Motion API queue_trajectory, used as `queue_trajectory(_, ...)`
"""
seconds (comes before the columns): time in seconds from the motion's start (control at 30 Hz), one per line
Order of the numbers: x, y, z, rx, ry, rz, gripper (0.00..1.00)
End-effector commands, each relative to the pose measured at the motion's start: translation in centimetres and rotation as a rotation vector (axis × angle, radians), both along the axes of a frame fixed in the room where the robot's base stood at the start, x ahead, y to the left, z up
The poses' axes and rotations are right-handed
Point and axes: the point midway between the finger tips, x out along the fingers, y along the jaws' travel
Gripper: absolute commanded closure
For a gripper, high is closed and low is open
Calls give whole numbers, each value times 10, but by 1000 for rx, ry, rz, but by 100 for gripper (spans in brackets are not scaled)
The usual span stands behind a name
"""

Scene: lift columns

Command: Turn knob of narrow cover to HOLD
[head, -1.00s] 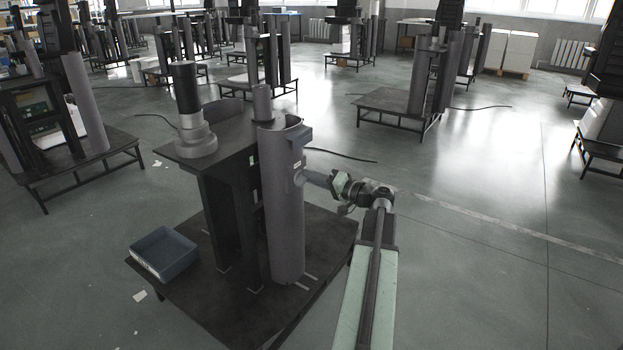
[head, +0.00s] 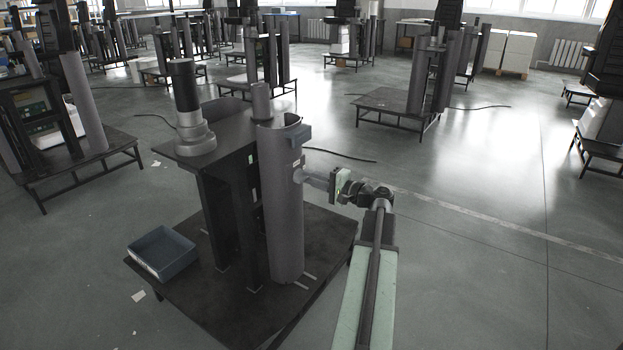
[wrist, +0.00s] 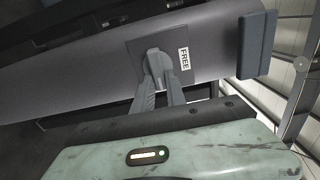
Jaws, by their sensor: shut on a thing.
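The narrow cover (head: 284,215) is a tall grey curved shell standing upright at the right of the dark column stand. In the wrist view the cover (wrist: 100,72) lies across the picture, with a dark square plate on it. A small grey knob (wrist: 157,60) sits on this plate. A white label reading FREE (wrist: 184,59) is just right of the knob. No HOLD label is visible. My gripper (wrist: 159,74) is shut on the knob, one finger at each side, partly hiding it. In the head view my gripper (head: 306,177) meets the cover's upper right side.
A blocky grey handle (wrist: 257,45) juts from the cover near my gripper. A dark stepped cylinder (head: 190,110) stands on the stand's top plate. A blue-grey bin (head: 162,254) sits on the low platform (head: 215,300). Floor to the right is open.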

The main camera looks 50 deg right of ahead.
Motion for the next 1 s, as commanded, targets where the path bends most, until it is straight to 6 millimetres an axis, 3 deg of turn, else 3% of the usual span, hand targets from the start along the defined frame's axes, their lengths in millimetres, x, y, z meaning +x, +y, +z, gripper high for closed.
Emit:
queue_trajectory(0.33,0,0,0,4,1,-2,100)
queue_trajectory(0.37,0,0,0,4,1,-2,81)
queue_trajectory(0.43,0,-1,0,4,1,-1,62)
queue_trajectory(0.77,-2,0,0,3,0,-1,62)
queue_trajectory(1.0,-44,-5,0,3,0,-4,62)
